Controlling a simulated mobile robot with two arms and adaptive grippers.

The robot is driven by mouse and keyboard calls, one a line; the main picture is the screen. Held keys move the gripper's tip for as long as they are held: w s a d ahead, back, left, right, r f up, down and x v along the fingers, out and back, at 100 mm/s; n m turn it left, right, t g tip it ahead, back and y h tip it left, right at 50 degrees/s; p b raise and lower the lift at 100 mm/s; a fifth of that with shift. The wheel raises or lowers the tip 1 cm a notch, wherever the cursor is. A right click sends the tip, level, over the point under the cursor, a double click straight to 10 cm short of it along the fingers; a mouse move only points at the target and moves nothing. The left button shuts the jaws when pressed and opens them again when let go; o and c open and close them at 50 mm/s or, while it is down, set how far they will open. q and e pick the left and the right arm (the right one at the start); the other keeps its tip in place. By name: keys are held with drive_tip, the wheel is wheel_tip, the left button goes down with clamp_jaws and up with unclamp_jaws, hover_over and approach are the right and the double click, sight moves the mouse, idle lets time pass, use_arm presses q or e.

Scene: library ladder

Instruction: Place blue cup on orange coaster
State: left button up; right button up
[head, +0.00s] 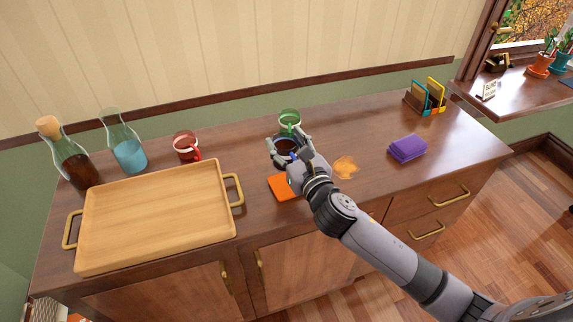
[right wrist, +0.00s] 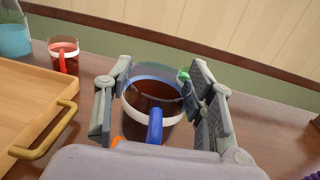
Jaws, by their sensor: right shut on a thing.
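The blue cup (right wrist: 152,108), clear with a white band, a blue handle and dark liquid inside, stands upright between the fingers of my right gripper (right wrist: 160,105). In the head view the blue cup (head: 284,147) is partly covered by my right gripper (head: 286,150), which is shut on it. The orange coaster (head: 280,188) lies on the cabinet top just in front of the cup, partly hidden by the gripper. A bit of orange shows beside the cup in the right wrist view. I cannot tell whether the cup touches the surface. My left gripper is not in view.
A green cup (head: 290,121) stands just behind the blue cup. A red cup (head: 186,147), two bottles and a wooden tray (head: 160,258) are to the left. An amber object (head: 345,167) and a purple stack (head: 407,149) are to the right.

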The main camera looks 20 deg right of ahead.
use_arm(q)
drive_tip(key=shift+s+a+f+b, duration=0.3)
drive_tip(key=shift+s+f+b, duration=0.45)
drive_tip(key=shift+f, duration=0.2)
use_arm(e)
drive_tip(key=shift+f, duration=2.8)
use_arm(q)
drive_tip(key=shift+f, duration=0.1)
use_arm(e)
drive_tip(key=shift+f, duration=0.15)
drive_tip(key=o, duration=1.3)
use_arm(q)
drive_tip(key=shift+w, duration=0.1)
use_arm(e)
drive_tip(key=s, duration=0.3)
drive_tip(key=s+d, duration=0.1)
drive_tip(key=s, duration=0.3)
drive_tip(key=s+b, duration=0.1)
drive_tip(key=s, duration=0.3)
drive_tip(key=shift+d, duration=0.2)
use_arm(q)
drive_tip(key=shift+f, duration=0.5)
use_arm(e)
drive_tip(key=shift+s, duration=0.5)
